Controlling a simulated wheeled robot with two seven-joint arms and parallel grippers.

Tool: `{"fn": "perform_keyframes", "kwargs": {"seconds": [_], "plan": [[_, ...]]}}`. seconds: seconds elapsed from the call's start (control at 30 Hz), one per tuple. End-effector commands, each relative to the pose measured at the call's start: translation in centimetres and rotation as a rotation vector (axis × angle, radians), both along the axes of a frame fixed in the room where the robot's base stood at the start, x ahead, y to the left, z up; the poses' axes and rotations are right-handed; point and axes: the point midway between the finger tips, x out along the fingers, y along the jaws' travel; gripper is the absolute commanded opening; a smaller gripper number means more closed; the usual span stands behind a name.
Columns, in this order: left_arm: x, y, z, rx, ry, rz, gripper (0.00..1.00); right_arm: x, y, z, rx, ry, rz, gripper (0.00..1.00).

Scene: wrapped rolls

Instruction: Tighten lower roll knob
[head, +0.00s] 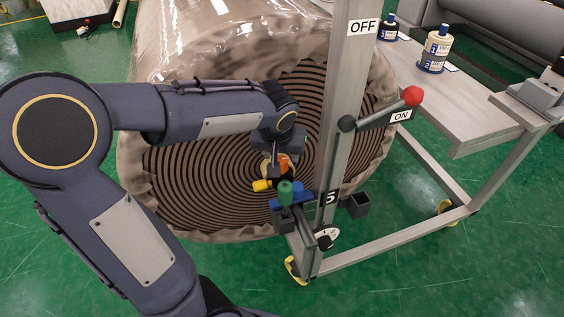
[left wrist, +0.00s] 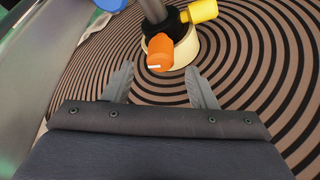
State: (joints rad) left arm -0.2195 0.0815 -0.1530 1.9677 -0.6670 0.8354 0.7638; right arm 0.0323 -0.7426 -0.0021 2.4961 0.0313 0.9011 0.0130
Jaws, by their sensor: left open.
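The large wrapped roll (head: 185,185) shows its striped spiral end, also in the left wrist view (left wrist: 80,75). At its cream core (left wrist: 183,52), a black hub on a grey rod carries an orange knob (left wrist: 160,52) and a yellow knob (left wrist: 200,10). The yellow knob (head: 262,185) also shows in the head view. Which one the task calls the lower knob, I cannot tell. My left gripper (left wrist: 160,84) is open and empty, its fingers pointing at the orange knob, which is just beyond the fingertips. In the head view my left gripper (head: 275,150) is partly hidden by its wrist.
A metal stand post (head: 340,110) rises right of my left gripper. It bears a red-tipped lever (head: 412,96) by the ON label. Green (head: 285,192) and blue (head: 290,202) parts sit low near the post. A table (head: 450,100) with two spools stands at right.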

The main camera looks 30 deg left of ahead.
Motion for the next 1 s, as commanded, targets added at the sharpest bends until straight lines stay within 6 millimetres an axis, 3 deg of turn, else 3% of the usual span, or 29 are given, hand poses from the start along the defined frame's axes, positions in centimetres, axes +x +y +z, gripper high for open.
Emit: {"fn": "perform_keyframes", "kwargs": {"seconds": [0.1, 0.3, 0.63, 0.93, 1.0], "plan": [[0.6, 0.3, -2.0, 0.001, 0.006, 0.001, 0.52, 0.0, 0.0, -0.4, 0.0, 0.0, 0.0, 0.52], [1.4, 0.6, -3.8, 0.001, 0.004, 0.0, 0.52, 0.0, 0.0, -0.6, 0.0, 0.0, 0.0, 0.52], [1.5, 0.6, -4.0, 0.0, 0.001, 0.0, 0.5, 0.0, 0.0, -0.6, 0.0, 0.0, 0.0, 0.52], [1.5, 0.6, -4.0, -0.001, 0.002, 0.0, 0.11, 0.0, 0.0, -0.6, 0.0, 0.0, 0.0, 0.52], [1.5, 0.6, -4.0, -0.001, 0.002, 0.0, 0.07, 0.0, 0.0, -0.6, 0.0, 0.0, 0.0, 0.52]]}}
